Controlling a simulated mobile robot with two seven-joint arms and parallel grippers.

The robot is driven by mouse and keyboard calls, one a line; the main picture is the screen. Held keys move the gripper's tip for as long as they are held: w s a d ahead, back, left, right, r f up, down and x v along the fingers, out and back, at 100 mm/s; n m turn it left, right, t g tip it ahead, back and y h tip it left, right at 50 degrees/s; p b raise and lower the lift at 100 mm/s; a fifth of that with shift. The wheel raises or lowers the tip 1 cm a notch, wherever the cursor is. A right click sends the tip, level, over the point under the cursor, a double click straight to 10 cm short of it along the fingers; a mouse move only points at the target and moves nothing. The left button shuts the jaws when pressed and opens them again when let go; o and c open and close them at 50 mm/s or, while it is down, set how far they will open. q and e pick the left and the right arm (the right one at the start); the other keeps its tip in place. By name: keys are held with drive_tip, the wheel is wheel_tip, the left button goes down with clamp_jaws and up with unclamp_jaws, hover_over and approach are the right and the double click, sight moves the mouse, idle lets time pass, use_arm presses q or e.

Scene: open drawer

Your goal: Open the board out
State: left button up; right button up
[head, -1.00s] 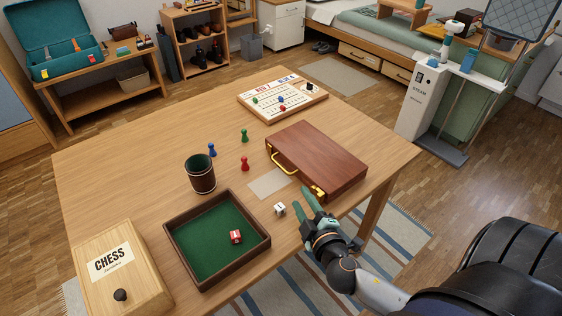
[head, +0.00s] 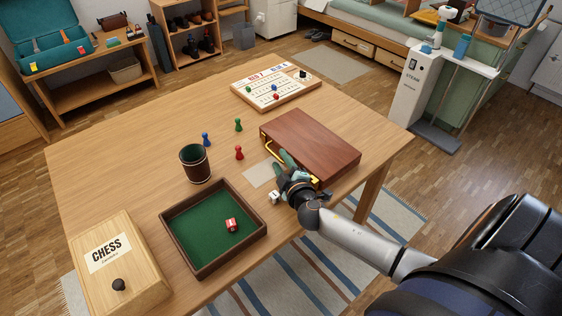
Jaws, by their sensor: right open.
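The board is a closed reddish-brown wooden case (head: 315,143) lying flat at the right side of the table. It has a brass handle (head: 271,149) and brass latches along its near-left side. My right gripper (head: 284,163) is open at that front side, close to the handle and the nearer latch. Its fingers partly hide the handle and the front edge. I cannot tell whether they touch the case. My left gripper is not in view.
A white die (head: 274,197) lies just left of my right gripper. A green-lined tray (head: 213,229) holds a red die. A dice cup (head: 195,163), pawns (head: 239,153), a chess box (head: 117,262) and a score board (head: 275,90) stand around. The table's left half is mostly clear.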

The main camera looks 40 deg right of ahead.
drive_tip(key=shift+w, duration=0.15)
drive_tip(key=shift+c, duration=0.2)
drive_tip(key=c, duration=0.6)
clamp_jaws()
drive_tip(key=shift+f, duration=0.1)
idle(0.5)
